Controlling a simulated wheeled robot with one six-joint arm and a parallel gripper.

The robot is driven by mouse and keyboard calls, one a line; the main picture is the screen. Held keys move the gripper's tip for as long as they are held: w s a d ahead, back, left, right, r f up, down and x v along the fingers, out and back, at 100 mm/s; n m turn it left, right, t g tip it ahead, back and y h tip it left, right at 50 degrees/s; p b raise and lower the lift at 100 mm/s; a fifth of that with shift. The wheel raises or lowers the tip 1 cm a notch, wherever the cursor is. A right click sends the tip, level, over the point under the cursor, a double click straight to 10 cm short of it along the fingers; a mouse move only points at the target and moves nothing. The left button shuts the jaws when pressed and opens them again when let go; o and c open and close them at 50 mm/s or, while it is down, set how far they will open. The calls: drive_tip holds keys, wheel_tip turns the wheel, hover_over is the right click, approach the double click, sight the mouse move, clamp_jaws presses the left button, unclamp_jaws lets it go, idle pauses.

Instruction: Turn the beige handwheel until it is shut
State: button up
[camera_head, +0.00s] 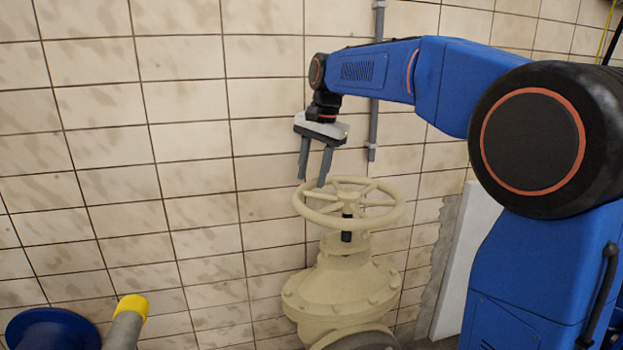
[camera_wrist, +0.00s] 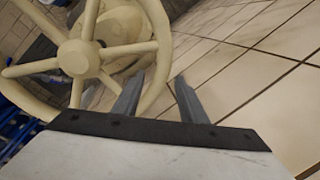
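The beige handwheel (camera_head: 384,214) lies level on top of a beige valve body (camera_head: 340,290), in front of the tiled wall. My gripper (camera_head: 312,182) points down at the wheel's far left rim, with its two grey fingers apart. In the wrist view the handwheel (camera_wrist: 78,58) fills the upper left. My gripper (camera_wrist: 159,76) shows there with one finger on the inner side of the rim and one on the outer side, the rim passing between them in the picture. I see no contact, and how deep the fingers reach is unclear.
A grey vertical conduit (camera_head: 373,120) runs down the wall behind the wheel. A yellow-capped pipe (camera_head: 128,318) and a blue round part (camera_head: 50,330) are at lower left. A white panel (camera_head: 465,260) stands right of the valve. The tiled wall (camera_head: 180,150) is close behind.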

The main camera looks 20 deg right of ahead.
drive_tip(key=shift+w+a+f, duration=0.1)
drive_tip(key=shift+a+f, duration=0.05)
drive_tip(key=shift+f, duration=0.6)
clamp_jaws()
